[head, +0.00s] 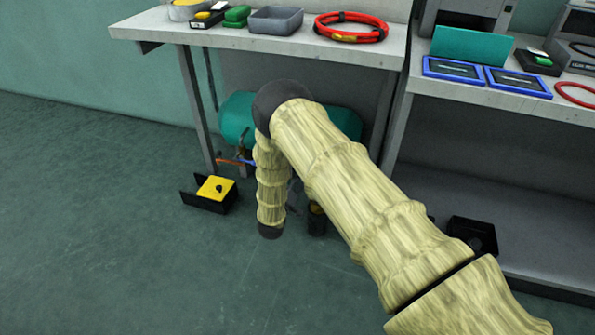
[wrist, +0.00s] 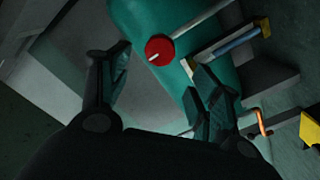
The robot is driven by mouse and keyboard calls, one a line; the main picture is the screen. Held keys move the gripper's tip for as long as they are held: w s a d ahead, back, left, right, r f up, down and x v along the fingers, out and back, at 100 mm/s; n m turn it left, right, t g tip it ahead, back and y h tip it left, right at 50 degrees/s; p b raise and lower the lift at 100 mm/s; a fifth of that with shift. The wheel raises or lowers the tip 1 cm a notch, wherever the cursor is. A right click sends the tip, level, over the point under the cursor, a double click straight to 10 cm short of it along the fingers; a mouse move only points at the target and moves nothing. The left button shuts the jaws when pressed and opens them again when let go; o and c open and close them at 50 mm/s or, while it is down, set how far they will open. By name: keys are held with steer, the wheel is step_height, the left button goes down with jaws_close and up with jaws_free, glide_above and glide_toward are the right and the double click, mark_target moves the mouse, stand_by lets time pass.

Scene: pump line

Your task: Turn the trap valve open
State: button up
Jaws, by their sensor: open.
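A teal tank (head: 236,117) lies under the left bench, partly hidden by my arm; it also fills the upper middle of the wrist view (wrist: 195,75). A round red part (wrist: 158,50) with a white mark sits against it. A blue bar (wrist: 238,42) and an orange curved piece (wrist: 263,124) show to its right. I cannot tell which part is the trap valve. My gripper (wrist: 162,62) is open and empty; the red part appears between its fingertips, apart from both. In the head view my arm hides the gripper.
A black box with a yellow top (head: 216,188) stands on the floor left of my arm. A black box (head: 472,235) stands right of it. The left bench (head: 225,36) overhangs the tank, with a leg each side. The left floor is clear.

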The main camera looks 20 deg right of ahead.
steer(key=shift+v, duration=1.2)
steer(key=shift+s+f, duration=0.1)
steer(key=s+d+f+g+y, duration=0.2)
steer(key=s+f+g+y, duration=0.35)
steer(key=s, duration=0.75)
steer(key=s+d+f+g+y, duration=0.2)
steer(key=s+f, duration=0.6)
steer(key=s, duration=0.5)
steer(key=s+a+r+m+g+y, duration=0.15)
steer(key=s+g, duration=0.25)
steer(key=s, duration=1)
steer(key=s+r+g+y, duration=0.15)
steer(key=s+g, duration=0.25)
steer(key=s, duration=1)
step_height(320, 180, up, 34)
steer(key=p, duration=3.3)
steer(key=shift+w+p, duration=0.3)
steer(key=shift+p, duration=0.1)
steer(key=shift+t+h, duration=0.25)
